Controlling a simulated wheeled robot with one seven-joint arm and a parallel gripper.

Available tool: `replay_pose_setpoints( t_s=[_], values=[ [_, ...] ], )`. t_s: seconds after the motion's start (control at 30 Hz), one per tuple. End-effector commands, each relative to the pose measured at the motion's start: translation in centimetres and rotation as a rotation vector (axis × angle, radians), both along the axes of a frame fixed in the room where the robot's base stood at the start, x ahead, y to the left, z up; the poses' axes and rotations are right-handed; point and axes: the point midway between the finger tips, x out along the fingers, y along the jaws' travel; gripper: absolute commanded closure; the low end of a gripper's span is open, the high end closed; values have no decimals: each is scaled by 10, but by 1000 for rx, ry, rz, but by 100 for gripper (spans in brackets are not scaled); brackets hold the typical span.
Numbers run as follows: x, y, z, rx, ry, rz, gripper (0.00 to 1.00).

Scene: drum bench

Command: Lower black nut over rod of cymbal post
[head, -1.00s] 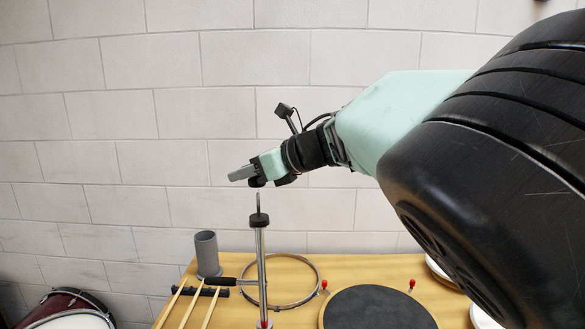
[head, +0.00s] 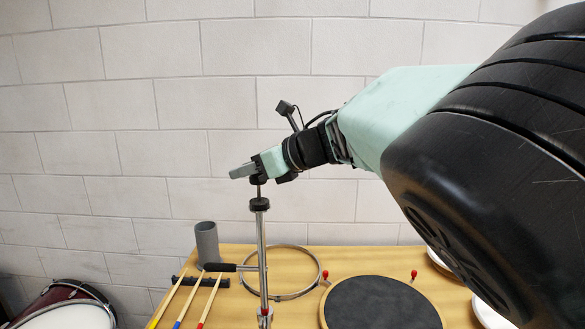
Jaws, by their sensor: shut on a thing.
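The cymbal post (head: 262,245) stands upright on the bench, a silver tube with a black collar (head: 260,204) near its top. Its thin rod (head: 259,191) rises from the collar. My gripper (head: 245,171) is right above the post, shut on the black nut (head: 258,179), a small dark piece under the fingers. The nut is at the rod's upper end, and the rod's tip is hidden. Whether the rod is inside the nut or just touching it from below I cannot tell.
The wooden bench (head: 232,305) holds a grey cup (head: 207,242), several drumsticks (head: 184,299) on a black rack, a metal hoop (head: 318,286) and a dark round pad (head: 380,305). A red drum (head: 55,298) stands at lower left. The air around the post's top is clear.

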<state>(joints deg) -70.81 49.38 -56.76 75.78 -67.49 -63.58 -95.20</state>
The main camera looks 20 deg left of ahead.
Motion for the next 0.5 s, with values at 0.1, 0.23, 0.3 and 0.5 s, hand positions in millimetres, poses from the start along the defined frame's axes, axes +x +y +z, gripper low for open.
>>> replay_pose_setpoints(
  t_s=[0.1, 0.23, 0.3, 0.5],
  values=[
    [0, 0, 0, 0, 0, 0, 48],
    [0, 0, 0, 0, 0, 0, 45],
    [0, 0, 0, 0, 0, 0, 45],
    [0, -5, 1, 0, 0, -1, 45]
  ],
)
